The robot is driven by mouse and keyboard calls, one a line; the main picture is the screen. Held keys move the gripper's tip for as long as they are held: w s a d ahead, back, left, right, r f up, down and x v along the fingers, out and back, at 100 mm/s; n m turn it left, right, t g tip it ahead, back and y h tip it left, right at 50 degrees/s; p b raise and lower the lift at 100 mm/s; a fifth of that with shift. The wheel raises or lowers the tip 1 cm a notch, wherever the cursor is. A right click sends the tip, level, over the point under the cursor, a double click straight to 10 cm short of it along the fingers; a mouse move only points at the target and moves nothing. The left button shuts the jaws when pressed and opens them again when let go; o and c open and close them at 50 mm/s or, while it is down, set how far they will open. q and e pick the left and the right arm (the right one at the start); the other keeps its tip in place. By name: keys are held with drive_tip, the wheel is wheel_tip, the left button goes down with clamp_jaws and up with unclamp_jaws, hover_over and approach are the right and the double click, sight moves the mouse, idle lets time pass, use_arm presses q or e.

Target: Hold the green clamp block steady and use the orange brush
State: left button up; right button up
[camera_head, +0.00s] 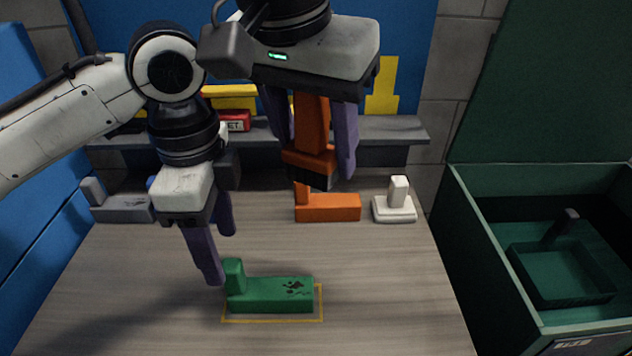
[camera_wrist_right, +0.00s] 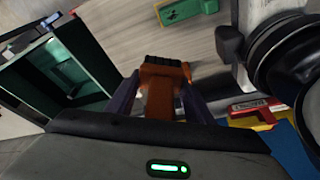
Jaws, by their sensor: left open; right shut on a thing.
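The green clamp block (camera_head: 270,294) lies inside a yellow outline on the table, with dark specks on its top and a raised post at its left end. It also shows at the top of the right wrist view (camera_wrist_right: 188,10). My left gripper (camera_head: 214,255) is open, just above and left of the block's post, its fingers apart and empty. My right gripper (camera_head: 312,135) is shut on the orange brush (camera_head: 311,160), which hangs bristles down above the table's back part. The brush also shows between the fingers in the right wrist view (camera_wrist_right: 160,88).
An orange block (camera_head: 332,208) and a white block (camera_head: 397,208) stand at the back of the table, and a grey block (camera_head: 122,207) at the back left. A dark green open bin (camera_head: 463,205) with a tray inside stands right. A grey shelf (camera_head: 400,130) runs behind. The table's right front is clear.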

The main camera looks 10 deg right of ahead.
sight(234, 290)
use_arm(q)
wheel_tip(234, 290, down, 12)
idle(0.6)
drive_tip(key=c, duration=1.4)
